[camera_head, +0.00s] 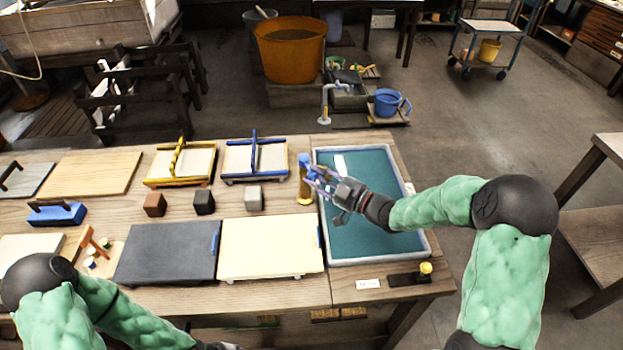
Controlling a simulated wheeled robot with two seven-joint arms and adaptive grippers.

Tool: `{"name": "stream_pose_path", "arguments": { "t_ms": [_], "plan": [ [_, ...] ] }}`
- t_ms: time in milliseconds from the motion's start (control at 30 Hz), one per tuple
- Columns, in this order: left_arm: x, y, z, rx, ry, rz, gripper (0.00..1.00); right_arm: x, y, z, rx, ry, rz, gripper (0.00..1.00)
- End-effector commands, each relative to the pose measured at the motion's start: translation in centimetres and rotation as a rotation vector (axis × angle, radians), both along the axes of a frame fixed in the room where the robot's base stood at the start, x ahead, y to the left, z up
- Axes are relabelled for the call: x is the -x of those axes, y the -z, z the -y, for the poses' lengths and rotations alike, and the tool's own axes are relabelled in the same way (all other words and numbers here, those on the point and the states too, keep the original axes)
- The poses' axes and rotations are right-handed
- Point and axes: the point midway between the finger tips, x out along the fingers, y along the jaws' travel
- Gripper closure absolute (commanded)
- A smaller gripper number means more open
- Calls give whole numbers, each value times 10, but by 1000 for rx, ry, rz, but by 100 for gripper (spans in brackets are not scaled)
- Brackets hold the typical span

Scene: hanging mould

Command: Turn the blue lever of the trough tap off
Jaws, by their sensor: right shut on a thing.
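The trough (374,236), a pale-rimmed basin with teal inside, sits in the right part of the bench. The trough tap (305,190) is a brass post at its left rim, with a blue lever (304,160) on top. My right gripper (316,178) reaches in from the right over the trough and is shut on the blue lever. Its fingers partly hide the lever, so its exact angle is hard to read. My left gripper (222,346) only just shows at the bottom edge, well away from the tap; its fingers are cut off.
Left of the tap stand a blue-edged mould (256,160) and a yellow-edged mould (182,163), with several small blocks before them. A cream board (268,248) and a dark board (168,252) lie nearer. A yellow-knobbed black piece (411,278) lies at the trough's near edge.

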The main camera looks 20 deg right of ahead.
Motion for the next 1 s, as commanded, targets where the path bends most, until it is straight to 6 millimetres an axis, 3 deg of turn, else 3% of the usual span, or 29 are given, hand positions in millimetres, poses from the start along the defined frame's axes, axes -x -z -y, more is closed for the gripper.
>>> {"name": "stream_pose_path", "arguments": {
  "t_ms": [600, 1000],
  "plan": [
    [0, -28, 0, 0, 0, 0, 60, -12, -4, 34, 2, -416, 8, 100],
    [0, -34, 0, 0, 0, 0, 60, -16, -4, 41, 0, -527, 9, 100]
  ]
}}
